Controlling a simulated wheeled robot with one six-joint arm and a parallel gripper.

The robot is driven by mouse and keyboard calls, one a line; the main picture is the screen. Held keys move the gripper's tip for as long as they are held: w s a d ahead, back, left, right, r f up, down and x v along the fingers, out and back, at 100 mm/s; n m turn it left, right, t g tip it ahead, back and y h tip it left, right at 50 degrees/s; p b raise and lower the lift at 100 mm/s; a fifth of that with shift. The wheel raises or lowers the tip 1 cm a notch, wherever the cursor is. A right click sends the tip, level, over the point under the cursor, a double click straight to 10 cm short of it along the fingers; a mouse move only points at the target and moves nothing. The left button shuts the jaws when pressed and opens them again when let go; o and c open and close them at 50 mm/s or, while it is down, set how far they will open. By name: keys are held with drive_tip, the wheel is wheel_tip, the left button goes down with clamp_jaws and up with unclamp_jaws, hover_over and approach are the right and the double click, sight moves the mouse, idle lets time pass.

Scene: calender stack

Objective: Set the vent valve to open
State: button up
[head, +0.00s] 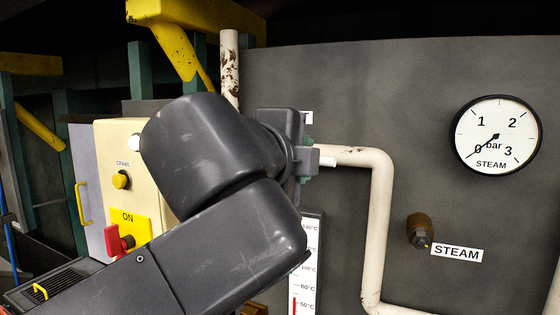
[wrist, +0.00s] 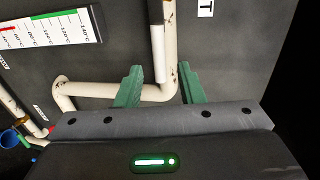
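The vent valve is mostly hidden behind my arm in the head view. In the wrist view a pale straight bar (wrist: 158,55), which looks like the valve's lever, lies in line with the pipe (wrist: 110,90) behind it. My gripper (wrist: 159,70) is open, its two green fingers on either side of the bar's end with a gap each side. In the head view my gripper (head: 306,150) is at the wall, with a short pale end (head: 327,162) showing beside it. I cannot tell the valve's setting from these views.
A pressure gauge (head: 497,135) reads about 0 bar. A brown knob (head: 419,231) sits beside a STEAM label (head: 457,254). A thermometer strip (head: 305,265) is right of my arm. A cream control box (head: 113,172) with a red switch (head: 116,242) stands left.

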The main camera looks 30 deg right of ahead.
drive_tip(key=v, duration=0.7)
drive_tip(key=shift+b, duration=0.35)
drive_tip(key=shift+s+a+r, duration=0.1)
drive_tip(key=shift+a+r, duration=0.05)
drive_tip(key=shift+a, duration=0.1)
idle(0.4)
drive_tip(key=shift+d, duration=0.25)
idle(0.5)
drive_tip(key=shift+x, duration=2.25)
